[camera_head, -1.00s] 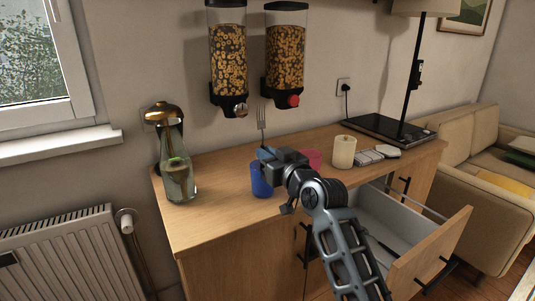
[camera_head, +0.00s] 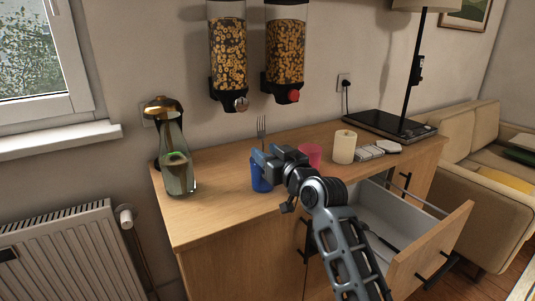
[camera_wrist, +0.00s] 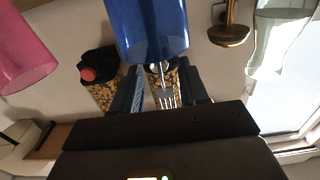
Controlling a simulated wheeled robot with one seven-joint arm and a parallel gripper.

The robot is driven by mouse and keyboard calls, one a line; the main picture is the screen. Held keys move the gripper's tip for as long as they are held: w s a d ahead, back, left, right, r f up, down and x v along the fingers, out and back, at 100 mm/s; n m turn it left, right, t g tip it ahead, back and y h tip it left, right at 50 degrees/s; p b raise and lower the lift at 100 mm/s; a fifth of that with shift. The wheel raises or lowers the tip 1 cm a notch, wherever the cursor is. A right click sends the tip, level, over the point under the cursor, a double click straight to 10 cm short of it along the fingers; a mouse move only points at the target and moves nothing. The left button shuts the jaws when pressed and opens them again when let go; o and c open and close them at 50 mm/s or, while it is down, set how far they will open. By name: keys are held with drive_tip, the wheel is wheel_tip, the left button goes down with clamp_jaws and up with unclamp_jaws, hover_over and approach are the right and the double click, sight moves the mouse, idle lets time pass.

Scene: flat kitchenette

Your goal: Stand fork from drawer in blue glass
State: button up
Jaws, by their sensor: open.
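The fork (camera_head: 261,127) stands tines up, its lower end inside the blue glass (camera_head: 260,180) on the wooden counter. My gripper (camera_head: 264,157) is beside the top of the glass, with its jaws open. In the wrist view, which is upside down, the fork (camera_wrist: 166,92) passes between the two spread fingers (camera_wrist: 162,90), apart from both. The blue glass (camera_wrist: 147,28) is close by there. The fork's handle end is mostly hidden by the glass. The open drawer (camera_head: 430,250) is at the right.
A glass bottle (camera_head: 176,165) stands left. Two cereal dispensers (camera_head: 228,55) hang above. The counter's front left is clear.

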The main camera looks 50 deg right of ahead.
drive_tip(key=v, duration=0.7)
drive_tip(key=shift+s, duration=0.4)
drive_tip(key=shift+a, duration=0.15)
idle(0.5)
